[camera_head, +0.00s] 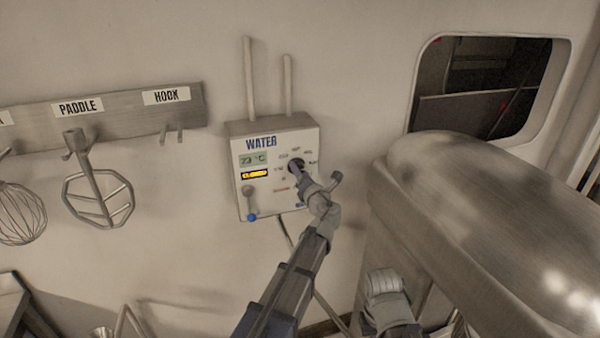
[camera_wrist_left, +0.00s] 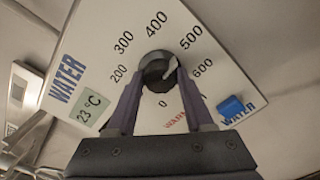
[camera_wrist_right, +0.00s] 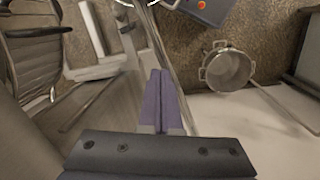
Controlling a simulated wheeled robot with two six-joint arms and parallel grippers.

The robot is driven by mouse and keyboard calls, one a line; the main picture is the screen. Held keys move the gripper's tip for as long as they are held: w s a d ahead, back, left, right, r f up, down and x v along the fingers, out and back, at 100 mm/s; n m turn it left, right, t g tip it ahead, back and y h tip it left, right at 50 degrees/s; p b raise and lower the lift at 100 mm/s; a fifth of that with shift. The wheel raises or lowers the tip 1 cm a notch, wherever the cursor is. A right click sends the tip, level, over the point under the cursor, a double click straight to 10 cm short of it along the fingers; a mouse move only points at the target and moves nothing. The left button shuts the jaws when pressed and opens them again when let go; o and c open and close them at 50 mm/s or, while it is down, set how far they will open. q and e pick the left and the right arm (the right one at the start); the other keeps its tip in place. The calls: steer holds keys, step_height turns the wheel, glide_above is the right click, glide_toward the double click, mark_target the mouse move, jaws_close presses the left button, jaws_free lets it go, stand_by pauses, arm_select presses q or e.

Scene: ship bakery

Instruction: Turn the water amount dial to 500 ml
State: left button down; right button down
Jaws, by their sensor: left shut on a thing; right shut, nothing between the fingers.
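The white water panel (camera_head: 277,175) is on the wall at centre in the head view, and it fills the upper left wrist view (camera_wrist_left: 95,50). The round dark water amount dial (camera_wrist_left: 157,68) sits among printed numbers from 0 to 600. Its white pointer mark is at the upper right, toward the 500 label. My left gripper (camera_wrist_left: 158,88) is shut on the dial, one purple finger on each side. In the head view this gripper (camera_head: 299,176) partly hides the dial. My right gripper (camera_wrist_right: 160,82) is shut and empty, away from the panel.
A large metal machine (camera_head: 470,200) stands close to the right of the panel. A paddle (camera_head: 97,190) and whisk (camera_head: 22,212) hang at left. A blue-tipped lever (camera_head: 251,205) is on the panel's lower left. A metal pot (camera_wrist_right: 228,70) shows in the right wrist view.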

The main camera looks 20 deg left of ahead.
arm_select(q)
steer(key=shift+s, duration=0.1)
stand_by(0.4)
steer(key=shift+c, duration=1.4)
jaws_free()
steer(key=v, duration=0.7)
steer(key=shift+s+d, duration=0.25)
steer(key=shift+s, duration=0.05)
